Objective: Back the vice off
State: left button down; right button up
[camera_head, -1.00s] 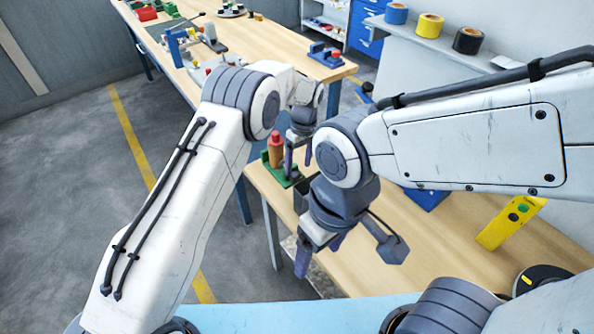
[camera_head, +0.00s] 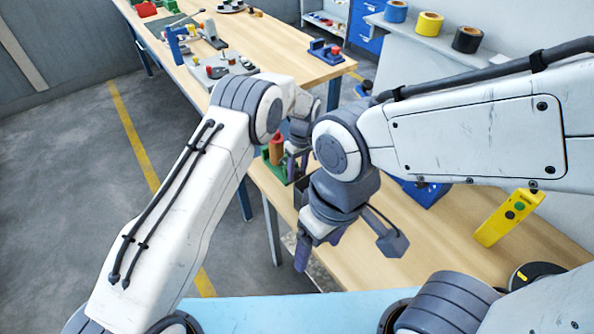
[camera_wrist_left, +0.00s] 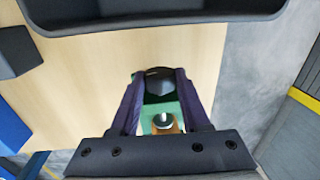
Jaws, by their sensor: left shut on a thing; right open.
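The vice has a green base (camera_head: 274,168) on the near wooden bench in the head view, with an orange, red-topped cylinder (camera_head: 276,150) on it. My left gripper (camera_head: 298,165) is at its right side, fingers pointing down. The left wrist view shows the green part (camera_wrist_left: 149,112) between the two purple fingers, with a dark rounded knob (camera_wrist_left: 160,80) at the fingertips. My left gripper (camera_wrist_left: 160,76) is shut on this knob. An orange piece with a silver round top (camera_wrist_left: 163,121) shows below the knob. My right gripper (camera_head: 320,248) is open and empty, lower, near the bench's left end.
A yellow box with buttons (camera_head: 509,217) stands at the right of the near bench. A blue object (camera_head: 424,192) is partly hidden behind my right arm. A dark tray (camera_wrist_left: 150,22) crosses the top of the wrist view. The far bench (camera_head: 270,50) carries several fixtures.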

pick_arm(q)
jog(key=shift+s+a+f+t+h+b, duration=0.1)
jog(key=shift+s+a+t+h+b, duration=0.05)
jog(key=shift+t+h+b, duration=0.7)
jog(key=shift+f+h+b, duration=0.1)
jog(key=shift+h+b, duration=0.55)
jog(key=shift+b, duration=0.35)
jog(key=shift+a+r+t+h, duration=0.1)
jog(key=shift+r+t+h, duration=0.1)
jog(key=shift+t+h, duration=0.15)
jog(key=shift+c, duration=1.9)
grip_release()
jog(key=shift+r, duration=0.15)
